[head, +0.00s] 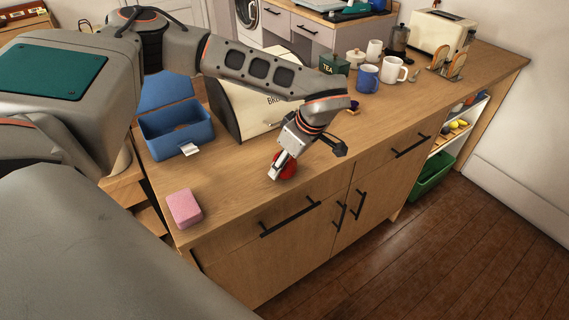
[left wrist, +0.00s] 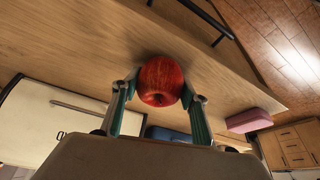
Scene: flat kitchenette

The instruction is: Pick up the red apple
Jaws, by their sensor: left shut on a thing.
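The red apple (head: 287,167) is at the front of the wooden counter in the head view, partly hidden by my left gripper (head: 282,165). In the left wrist view the apple (left wrist: 161,80) sits between the two fingers of my left gripper (left wrist: 160,98), with a finger against each side. The gripper is shut on it. I cannot tell whether the apple touches the counter or is just above it. My right gripper is in neither view.
A pink sponge-like block (head: 184,208) lies at the counter's near left corner. A blue box (head: 176,132) and a cream bread bin (head: 255,108) stand behind. A green tea tin (head: 334,66), a blue mug (head: 367,78) and a white mug (head: 394,70) stand farther right.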

